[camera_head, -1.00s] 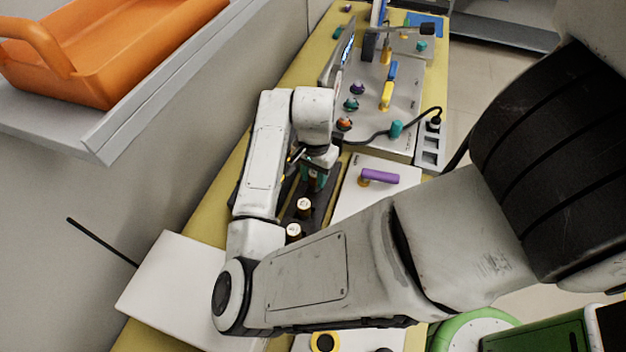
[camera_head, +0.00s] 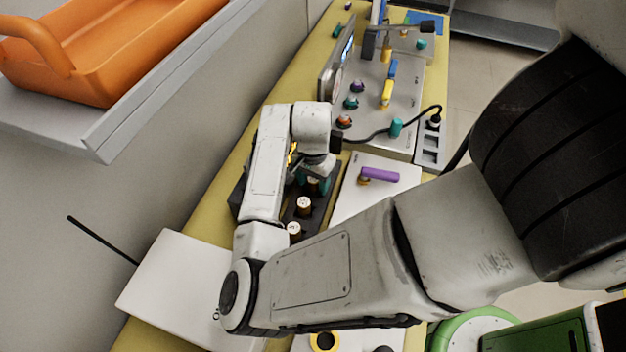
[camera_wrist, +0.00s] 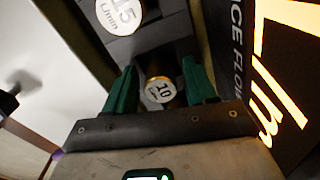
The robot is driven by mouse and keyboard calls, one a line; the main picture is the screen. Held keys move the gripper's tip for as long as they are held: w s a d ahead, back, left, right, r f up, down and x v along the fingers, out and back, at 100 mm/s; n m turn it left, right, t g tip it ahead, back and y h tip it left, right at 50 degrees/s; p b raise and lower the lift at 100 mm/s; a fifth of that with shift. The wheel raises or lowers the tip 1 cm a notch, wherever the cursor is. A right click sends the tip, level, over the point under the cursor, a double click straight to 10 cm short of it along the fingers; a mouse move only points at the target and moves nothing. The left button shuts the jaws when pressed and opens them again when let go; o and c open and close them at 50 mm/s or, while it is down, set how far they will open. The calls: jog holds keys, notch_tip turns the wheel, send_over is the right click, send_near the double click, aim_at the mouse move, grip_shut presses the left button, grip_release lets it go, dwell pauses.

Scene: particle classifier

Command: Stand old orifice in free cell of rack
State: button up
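My gripper (camera_wrist: 160,75) has two green fingers, one on each side of an orifice marked 10 (camera_wrist: 161,89). The orifice's white round cap faces the wrist camera. Whether the finger pads press on its body is hard to tell. In the head view my gripper (camera_head: 313,184) is low at the dark rack (camera_head: 320,213), partly hidden by my wrist. Two orifices with white caps stand in the rack, a middle one (camera_head: 304,206) and a near one (camera_head: 294,230). An orifice marked 15 (camera_wrist: 119,13) shows at the top of the wrist view. The free cell cannot be made out.
A white box with a purple handle (camera_head: 380,176) stands right of the rack. Beyond is a grey instrument panel (camera_head: 405,105) with coloured knobs and a black cable. A white board (camera_head: 170,285) lies at the near left. An orange bin (camera_head: 110,50) sits on the left shelf.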

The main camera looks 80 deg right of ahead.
notch_tip(320, 180, up, 12)
jog(key=shift+r, duration=0.15)
dwell(0.7)
